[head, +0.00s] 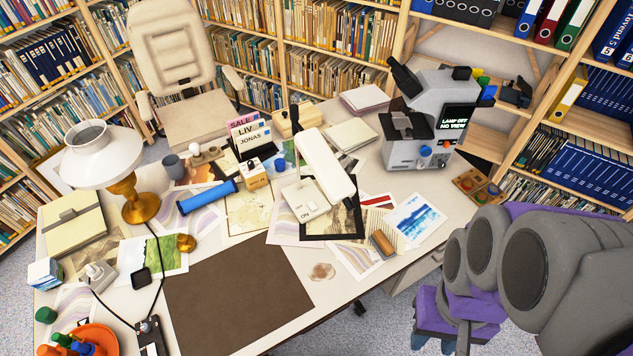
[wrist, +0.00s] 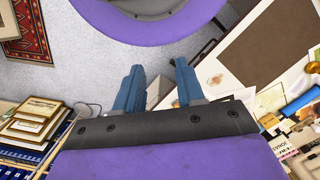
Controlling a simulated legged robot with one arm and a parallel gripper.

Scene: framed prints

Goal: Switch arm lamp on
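A white arm lamp stands mid-desk in the head view, with a long white head (head: 325,165) tilted over a pale base (head: 306,201) marked "ON". A dark stem rises behind the head. I cannot make out the switch's position, and no glow shows under the head. A second lamp (head: 105,160), with a white shade and brass foot, stands at the left. My gripper (head: 434,343) is low beyond the desk's right front edge, well apart from the arm lamp. In the wrist view my gripper (wrist: 157,82) has its blue fingers spread, with nothing between them.
A microscope (head: 425,125) at the back right has a screen reading "LAMP OFF NO VIEW". Prints, a blue roll (head: 207,197) and a wooden block (head: 383,243) lie around the lamp. A brown mat (head: 240,293) is bare. An office chair (head: 180,75) stands behind the desk.

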